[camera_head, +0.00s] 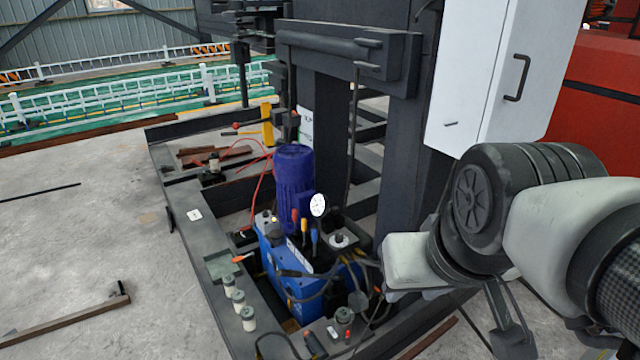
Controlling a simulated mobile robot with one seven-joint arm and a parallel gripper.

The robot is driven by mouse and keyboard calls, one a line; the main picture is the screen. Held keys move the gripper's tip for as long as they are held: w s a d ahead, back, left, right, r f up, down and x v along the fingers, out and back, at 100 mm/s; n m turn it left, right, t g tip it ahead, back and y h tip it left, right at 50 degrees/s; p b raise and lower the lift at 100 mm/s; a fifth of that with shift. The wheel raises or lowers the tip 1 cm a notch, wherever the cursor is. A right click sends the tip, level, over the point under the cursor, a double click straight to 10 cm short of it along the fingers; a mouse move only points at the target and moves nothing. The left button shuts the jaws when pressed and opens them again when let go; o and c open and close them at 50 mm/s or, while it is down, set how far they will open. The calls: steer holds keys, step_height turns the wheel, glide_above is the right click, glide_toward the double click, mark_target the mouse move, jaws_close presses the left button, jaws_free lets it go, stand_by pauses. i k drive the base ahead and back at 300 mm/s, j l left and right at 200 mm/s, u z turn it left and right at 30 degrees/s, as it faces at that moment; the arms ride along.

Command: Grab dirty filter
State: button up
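Several small pale cylinders with dark tops, which look like filters, stand in a row on the dark frame's front left ledge; the nearest (248,319) is in front of the middle one (238,300). A similar greyish cylinder (343,316) sits at the front of the blue hydraulic unit (285,270). Another (214,163) stands further back on the frame. I cannot tell by look which filter is dirty. My arm (480,205) comes in from the right, its pale end part (410,262) right of the unit. My gripper's fingers cannot be made out clearly.
A purple-blue motor (293,185), a round gauge (318,204), coloured levers and loose cables crowd the unit. A dark column (400,150) and white cabinet (485,75) stand behind my arm. Tools lie on the frame edge. The concrete floor at left is mostly clear.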

mark_target(343, 313)
steer(key=k+l+z, duration=0.1)
steer(key=k+z, duration=0.3)
steer(key=k, duration=0.2)
steer(key=z, duration=0.4)
steer(key=j+z, duration=0.1)
steer(key=z, duration=0.25)
steer(key=j+z, duration=0.1)
steer(key=z, duration=0.7)
steer(key=k+j, duration=0.2)
steer(key=j, duration=0.3)
steer(key=k+j, duration=0.2)
steer(key=j, duration=0.35)
steer(key=k+j, duration=0.2)
steer(key=j, duration=0.3)
steer(key=k+j, duration=0.15)
steer(key=j, duration=0.35)
steer(key=k+j, duration=0.2)
steer(key=j, duration=0.35)
steer(key=k+j, duration=0.2)
steer(key=j, duration=0.3)
steer(key=k+j, duration=0.2)
steer(key=j, duration=0.3)
steer(key=k+j, duration=0.2)
steer(key=j, duration=0.35)
